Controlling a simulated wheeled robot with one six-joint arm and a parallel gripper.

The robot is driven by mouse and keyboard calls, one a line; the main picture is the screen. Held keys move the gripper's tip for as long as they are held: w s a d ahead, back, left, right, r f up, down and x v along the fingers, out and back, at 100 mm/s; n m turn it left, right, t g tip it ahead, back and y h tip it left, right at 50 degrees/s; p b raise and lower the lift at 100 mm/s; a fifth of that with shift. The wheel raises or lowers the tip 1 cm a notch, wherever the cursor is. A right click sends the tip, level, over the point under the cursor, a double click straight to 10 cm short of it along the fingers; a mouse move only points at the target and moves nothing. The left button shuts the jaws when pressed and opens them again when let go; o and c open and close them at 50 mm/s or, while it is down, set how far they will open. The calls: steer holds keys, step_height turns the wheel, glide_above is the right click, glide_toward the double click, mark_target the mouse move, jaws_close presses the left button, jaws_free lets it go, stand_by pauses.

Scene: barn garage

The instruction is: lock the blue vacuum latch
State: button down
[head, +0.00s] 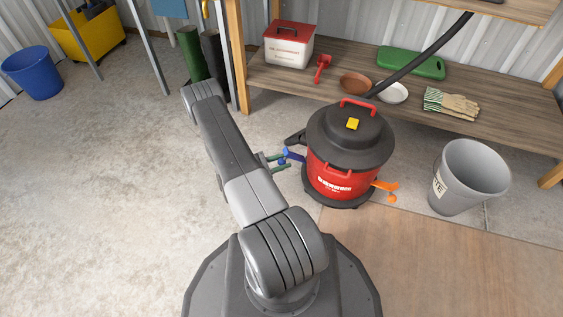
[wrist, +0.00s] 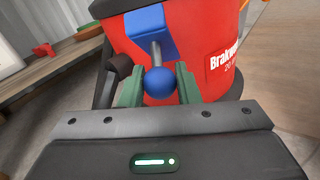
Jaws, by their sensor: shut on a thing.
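The red vacuum (head: 345,172) with a black lid (head: 350,132) stands upright on the floor right of my arm. Its blue latch (head: 292,154) sticks out from the left side. In the wrist view the latch shows as a blue plate (wrist: 150,28) on the red drum, with a grey rod ending in a blue ball (wrist: 160,81). My gripper (head: 277,163) has green fingers, and it also shows in the wrist view (wrist: 159,86). The fingers are shut on the blue ball, one on each side. An orange latch (head: 386,186) sticks out on the vacuum's right side.
A grey bucket (head: 468,178) stands right of the vacuum. A wooden shelf (head: 440,122) behind holds a red and white box (head: 289,46), a green case (head: 411,62), dishes and gloves. A black hose (head: 425,55) rises from the vacuum.

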mark_target(286, 152)
steer(key=shift+r, duration=0.15)
steer(key=r+y+p, duration=0.1)
steer(key=r+p, duration=0.1)
steer(key=p, duration=0.1)
steer(key=shift+w+d+g+y, duration=0.1)
steer(key=shift+d+g+y, duration=0.15)
steer(key=shift+g+y, duration=0.15)
steer(key=shift+w+d+r+g+y+p, duration=0.1)
steer(key=shift+d+r+g+y+p, duration=0.15)
steer(key=shift+r+y+p, duration=0.3)
steer(key=shift+d+r+g+y+p, duration=0.25)
steer(key=shift+r+y+p, duration=0.2)
steer(key=shift+y+p, duration=0.2)
steer(key=shift+w+d+r+m+g+y+p, duration=0.1)
steer(key=shift+d+r+m+g+y+p, duration=0.1)
steer(key=shift+d+r+y, duration=0.25)
steer(key=shift+w+d+r+m+g+y+p, duration=0.1)
steer(key=shift+d+r+g+y+p, duration=0.1)
steer(key=shift+y, duration=0.45)
steer(key=shift+w+d+r+y, duration=0.1)
steer(key=shift+d+r+y, duration=0.15)
steer(key=shift+d+y, duration=0.45)
steer(key=shift+w+d+r+b, duration=0.15)
steer(key=shift+d+r+b, duration=0.05)
steer(key=shift+r+b, duration=0.2)
steer(key=c, duration=1.1)
jaws_free()
steer(key=shift+d, duration=0.1)
